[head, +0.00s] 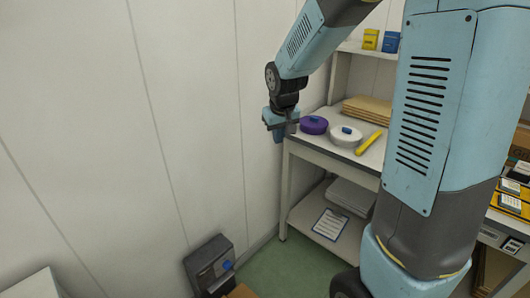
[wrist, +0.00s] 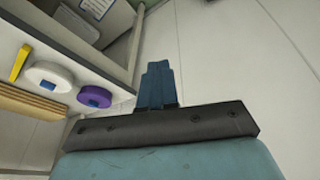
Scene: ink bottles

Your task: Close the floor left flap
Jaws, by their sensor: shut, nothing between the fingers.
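My gripper (head: 278,135) is shut and empty. It hangs pointing down in front of the white wall, just left of the workbench's left end. In the wrist view its fingers (wrist: 157,70) are together with nothing between them. A small brown piece (head: 241,291) shows at the bottom edge of the head view, low near the floor. It may be part of a cardboard box, but it is mostly cut off. I cannot make out a left flap in either view. My gripper is well above this piece and apart from it.
The workbench (head: 290,146) holds a purple roll (head: 313,125), a white roll (head: 345,135), a yellow tool (head: 369,143) and cardboard sheets (head: 367,110). A clipboard (head: 331,224) lies on its lower shelf. A dark grey unit (head: 209,264) stands by the wall. Green floor (head: 280,266) shows beside it.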

